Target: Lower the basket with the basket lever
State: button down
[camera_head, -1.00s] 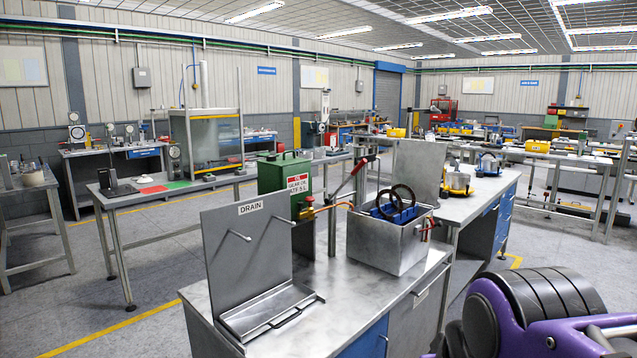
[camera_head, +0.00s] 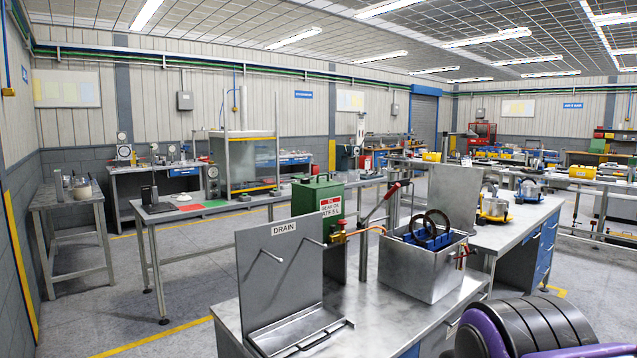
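The basket (camera_head: 430,240) is a blue rack holding dark ring-shaped discs (camera_head: 428,225). It sits at the top of an open grey metal tank (camera_head: 400,275) on the steel bench, and its discs stand above the tank's rim. How deep the basket reaches is hidden by the tank wall. A lever with a red grip (camera_head: 391,190) slants up to the right behind the tank's left side; it looks like the basket lever. The tank's grey lid (camera_head: 455,199) stands upright behind it. My gripper is not in view; only a purple and black part of my arm shows at the bottom right.
A drain stand (camera_head: 280,265) with two pegs and a shallow tray stands left of the tank. A green oil can (camera_head: 318,200) with a brass tap is behind them. Yellow-based pots (camera_head: 493,207) stand on the bench at right. Bare bench top lies in front of the tank.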

aim_at(360, 225)
jog(key=i+l+u, duration=0.2)
jog(key=u, duration=0.15)
jog(key=i+l+u, duration=0.15)
jog(key=l+u, duration=0.25)
jog(key=i+l+u, duration=0.15)
jog(key=l, duration=0.2)
jog(key=i+l+u, duration=0.15)
jog(key=l, duration=0.25)
jog(key=i+l, duration=0.15)
jog(key=l, duration=0.45)
jog(key=i+l, duration=0.1)
jog(key=l, duration=0.45)
jog(key=i+l+u, duration=0.1)
jog(key=l, duration=0.5)
jog(key=i+l, duration=0.15)
jog(key=l, duration=0.45)
jog(key=i+l+u, duration=0.1)
jog(key=l, duration=0.45)
jog(key=k+l, duration=0.1)
jog(key=l, duration=0.15)
jog(key=k+l+z, duration=0.1)
jog(key=l, duration=0.15)
